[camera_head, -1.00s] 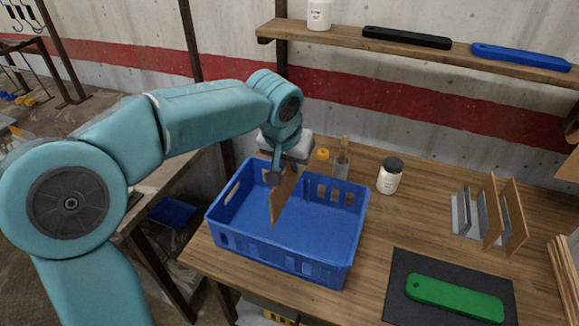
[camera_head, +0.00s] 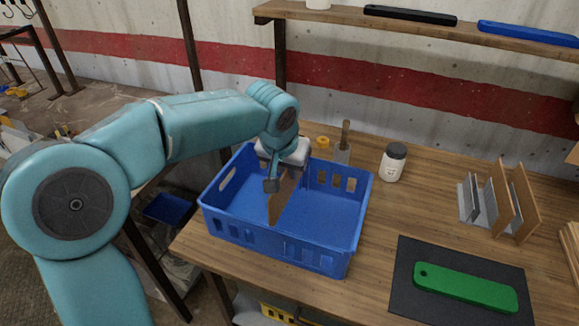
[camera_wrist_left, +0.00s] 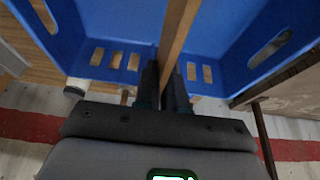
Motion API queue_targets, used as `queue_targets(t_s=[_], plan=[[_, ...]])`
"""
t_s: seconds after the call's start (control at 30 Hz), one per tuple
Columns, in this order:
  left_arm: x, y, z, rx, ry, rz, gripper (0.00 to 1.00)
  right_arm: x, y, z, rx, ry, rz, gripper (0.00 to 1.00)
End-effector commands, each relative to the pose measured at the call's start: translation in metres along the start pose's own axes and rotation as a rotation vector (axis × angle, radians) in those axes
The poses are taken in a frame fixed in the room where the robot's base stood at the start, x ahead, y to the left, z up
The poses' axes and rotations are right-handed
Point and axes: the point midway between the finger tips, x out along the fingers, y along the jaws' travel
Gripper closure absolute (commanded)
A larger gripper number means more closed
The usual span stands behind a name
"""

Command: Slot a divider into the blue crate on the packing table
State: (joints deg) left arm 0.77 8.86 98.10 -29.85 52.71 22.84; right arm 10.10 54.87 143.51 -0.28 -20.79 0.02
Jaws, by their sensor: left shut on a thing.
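The blue crate (camera_head: 325,256) stands on the packing table (camera_head: 372,252). My left gripper (camera_head: 272,184) is over the crate, shut on a thin wooden divider (camera_head: 283,200). The divider hangs edge-on, with its lower part inside the crate's outline. I cannot tell whether its bottom edge touches the floor or sits in a slot. In the left wrist view the gripper (camera_wrist_left: 172,92) pinches the divider (camera_wrist_left: 179,32), with the crate (camera_wrist_left: 110,22) on both sides of it. My right gripper is not in view.
A rack (camera_head: 476,222) holds more upright panels on the right. A green bar (camera_head: 465,288) lies on a dark mat (camera_head: 405,262). A white jar (camera_head: 393,163) stands behind the crate's right side. A shelf (camera_head: 340,16) runs along the wall.

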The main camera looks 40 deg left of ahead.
Motion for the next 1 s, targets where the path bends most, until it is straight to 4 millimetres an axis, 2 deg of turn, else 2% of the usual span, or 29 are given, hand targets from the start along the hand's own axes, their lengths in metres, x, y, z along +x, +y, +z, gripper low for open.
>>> queue_targets(t_s=[0.77, 1.0], plan=[[-0.0009, -0.0007, 0.0003, 0.000, 0.000, 0.000, 1.00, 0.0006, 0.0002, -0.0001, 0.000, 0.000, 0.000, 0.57], [0.0054, -0.0007, 0.0029, 0.000, 0.000, 0.000, 1.00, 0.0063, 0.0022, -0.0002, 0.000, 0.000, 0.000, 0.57]])
